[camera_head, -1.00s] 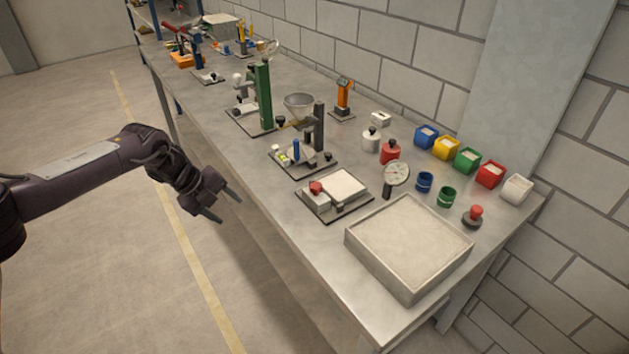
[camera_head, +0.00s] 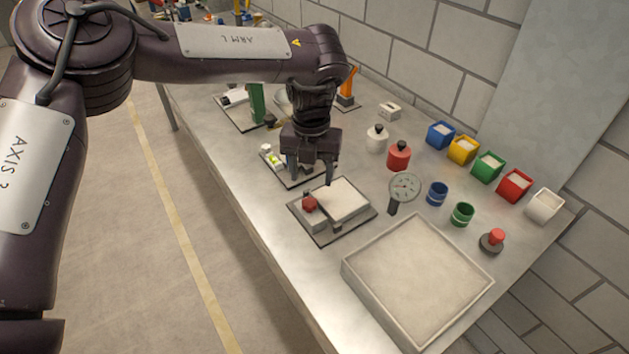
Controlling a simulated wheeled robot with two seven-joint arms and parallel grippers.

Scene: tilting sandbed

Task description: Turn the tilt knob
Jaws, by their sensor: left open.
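The tilt knob (camera_head: 309,201) is a small red knob on a pale block at the left of the small tilting sandbed (camera_head: 346,198). The sandbed is a pale square bed on a dark base plate (camera_head: 330,237). My left gripper (camera_head: 313,182) points down just behind and above the knob, with its two fingers apart. The fingers look empty, and I cannot tell whether they touch the knob. My right gripper is not in view.
A large sand tray (camera_head: 357,276) lies at the front right. Coloured bins line the wall. Other devices stand behind my arm.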

